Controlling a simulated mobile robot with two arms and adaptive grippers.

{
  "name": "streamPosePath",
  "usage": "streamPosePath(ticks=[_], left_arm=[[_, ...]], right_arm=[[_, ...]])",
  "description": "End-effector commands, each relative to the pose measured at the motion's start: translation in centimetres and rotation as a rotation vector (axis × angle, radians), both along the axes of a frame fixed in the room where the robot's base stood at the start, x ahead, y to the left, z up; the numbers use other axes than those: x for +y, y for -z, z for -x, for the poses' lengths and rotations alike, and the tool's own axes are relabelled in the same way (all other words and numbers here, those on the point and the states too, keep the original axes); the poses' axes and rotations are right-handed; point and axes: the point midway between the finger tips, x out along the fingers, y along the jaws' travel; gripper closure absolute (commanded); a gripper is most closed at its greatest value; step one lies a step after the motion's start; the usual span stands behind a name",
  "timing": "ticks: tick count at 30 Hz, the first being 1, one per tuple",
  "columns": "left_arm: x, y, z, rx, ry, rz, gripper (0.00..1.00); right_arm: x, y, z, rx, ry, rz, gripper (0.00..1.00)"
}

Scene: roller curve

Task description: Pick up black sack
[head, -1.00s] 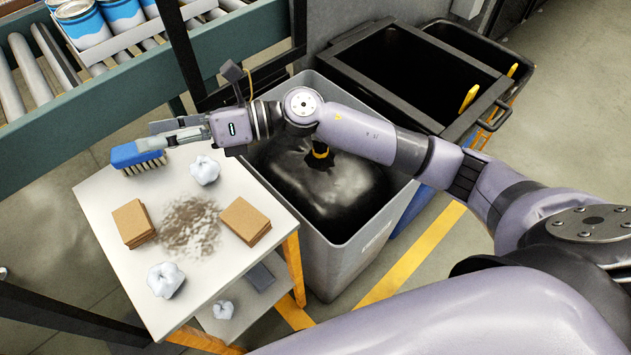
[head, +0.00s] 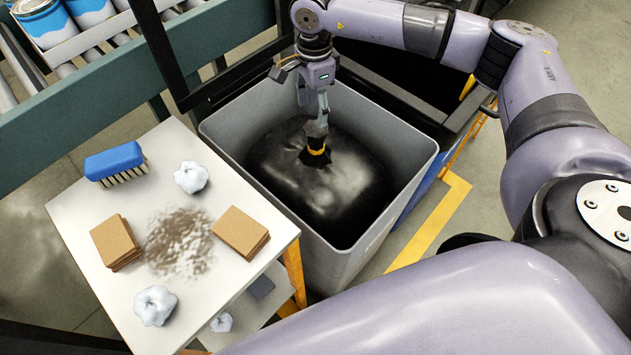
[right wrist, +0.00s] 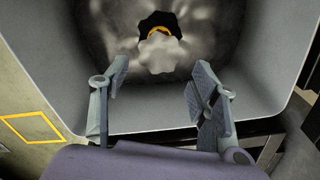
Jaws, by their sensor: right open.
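The black sack (head: 335,190) sits inside a grey bin (head: 398,208). Its gathered neck is tied with a yellow band (head: 316,150) and points up. My right gripper (head: 317,127) points down over the bin, right at the sack's neck in the head view. In the right wrist view the fingers (right wrist: 160,85) are spread apart with nothing between them, and the tied neck (right wrist: 160,42) lies ahead of the fingertips. Whether the fingers touch the neck cannot be told. My left gripper is not in view.
A white table (head: 85,208) on the left holds a blue brush (head: 115,161), crumpled paper, brown cardboard stacks and a dirt patch. A green conveyor frame (head: 95,118) with paint cans runs behind. A dark cart stands behind the bin, partly hidden by my arm.

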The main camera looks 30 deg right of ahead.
Motion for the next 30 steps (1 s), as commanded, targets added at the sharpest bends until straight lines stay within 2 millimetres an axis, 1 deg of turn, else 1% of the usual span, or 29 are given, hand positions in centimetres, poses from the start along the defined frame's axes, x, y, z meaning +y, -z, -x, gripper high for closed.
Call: streamPosePath(ticks=[1,3,6,9,17,24,27,30], left_arm=[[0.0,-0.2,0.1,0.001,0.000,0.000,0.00],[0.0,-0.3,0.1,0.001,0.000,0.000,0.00],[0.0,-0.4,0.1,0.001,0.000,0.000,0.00],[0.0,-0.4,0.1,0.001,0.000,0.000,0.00],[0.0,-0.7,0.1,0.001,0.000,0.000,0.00],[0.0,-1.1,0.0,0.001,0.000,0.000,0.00],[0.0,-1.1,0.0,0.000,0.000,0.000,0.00],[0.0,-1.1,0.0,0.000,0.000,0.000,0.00]], right_arm=[[0.1,1.2,0.1,0.005,0.000,0.000,0.44],[0.1,2.7,0.1,0.004,-0.001,0.000,0.44],[0.1,4.7,0.1,0.003,-0.002,-0.002,0.44],[0.1,6.0,0.0,0.001,-0.001,-0.003,0.44],[0.0,7.9,0.1,0.002,0.000,-0.003,0.44],[-0.3,11.4,0.0,0.001,-0.001,-0.003,0.44],[-0.3,12.1,0.0,0.001,-0.001,-0.004,0.44],[-0.3,12.3,0.0,-0.001,-0.001,-0.004,0.44]])
